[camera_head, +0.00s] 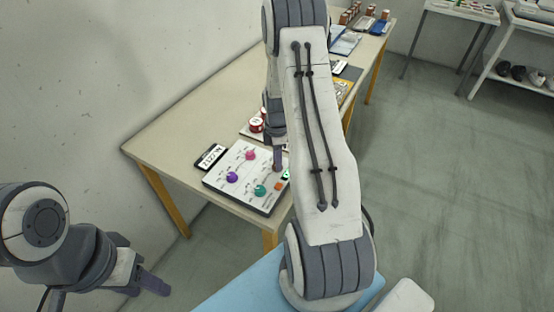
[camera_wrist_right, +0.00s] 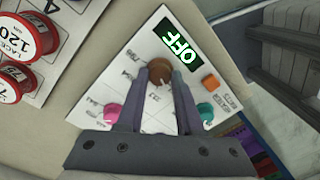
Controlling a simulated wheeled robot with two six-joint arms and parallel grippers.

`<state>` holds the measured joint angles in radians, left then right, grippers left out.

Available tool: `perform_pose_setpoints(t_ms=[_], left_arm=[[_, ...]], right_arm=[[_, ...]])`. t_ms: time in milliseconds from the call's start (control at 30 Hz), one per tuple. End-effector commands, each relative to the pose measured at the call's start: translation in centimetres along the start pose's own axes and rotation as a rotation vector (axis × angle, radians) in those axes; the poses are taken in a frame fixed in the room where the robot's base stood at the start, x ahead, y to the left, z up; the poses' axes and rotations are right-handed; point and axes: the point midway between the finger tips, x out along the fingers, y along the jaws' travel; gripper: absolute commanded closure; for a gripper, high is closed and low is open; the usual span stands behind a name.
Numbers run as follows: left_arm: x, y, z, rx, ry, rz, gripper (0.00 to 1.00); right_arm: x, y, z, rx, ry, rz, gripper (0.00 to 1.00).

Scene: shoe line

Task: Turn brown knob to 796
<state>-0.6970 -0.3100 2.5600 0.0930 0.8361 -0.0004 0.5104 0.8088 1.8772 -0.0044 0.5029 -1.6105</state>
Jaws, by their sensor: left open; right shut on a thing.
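The brown knob (camera_wrist_right: 160,69) sits on a white control panel (camera_wrist_right: 98,82) beside a dark display (camera_wrist_right: 181,49) showing OFF in green. My right gripper (camera_wrist_right: 160,77) is shut on the brown knob, one finger on each side. In the head view the panel (camera_head: 222,183) lies on the near part of the table, and my right gripper (camera_head: 277,163) comes down on its far right edge, largely hiding the knob. My left gripper (camera_head: 148,281) is open and empty at lower left, away from the table.
The panel also carries a pink knob (camera_head: 249,155), a purple knob (camera_head: 232,177), a teal knob (camera_head: 260,190) and an orange button (camera_head: 278,186). A black sign (camera_head: 210,157) lies left of it. Red-topped spools (camera_wrist_right: 28,36) stand close by.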

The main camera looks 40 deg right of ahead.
Motion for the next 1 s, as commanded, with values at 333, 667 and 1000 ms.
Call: perform_pose_setpoints(t_ms=[333, 667, 1000], left_arm=[[0.16, -0.01, 0.01, 0.000, 0.000, 0.000, 0.50], [0.31, -0.02, 0.02, 0.000, 0.000, 0.000, 0.50], [0.38, -0.03, 0.02, 0.000, 0.000, 0.000, 0.50]], right_arm=[[-0.07, 0.02, 0.03, 0.324, 0.016, 0.001, 1.00], [-0.10, 0.03, 0.06, 0.638, 0.031, 0.003, 1.00], [-0.10, -0.05, 0.09, 0.960, 0.046, 0.001, 1.00]])
